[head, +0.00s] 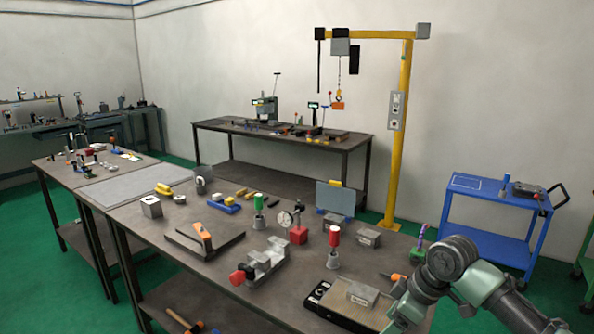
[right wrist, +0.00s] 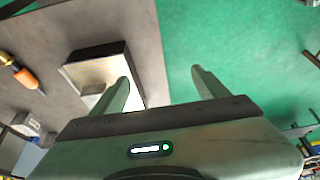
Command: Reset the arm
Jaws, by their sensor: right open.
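My right arm (head: 450,265) comes in at the lower right of the head view, bent above the right end of the workbench (head: 180,220). Its gripper is not clear there. In the right wrist view my right gripper (right wrist: 163,78) is open, with nothing between its fingers. The left finger overlaps the edge of a dark-sided flat plate (right wrist: 118,62) bearing a small block. The right finger is over the green floor (right wrist: 230,40). My left gripper is not in view.
The bench holds a dark plate with a grey block (head: 362,293), a grey vise (head: 262,262), a red-topped tool (head: 334,238) and a dial gauge on a red base (head: 298,235). A yellow hoist post (head: 402,130) and blue cart (head: 490,225) stand behind. Green floor is free between bench and cart.

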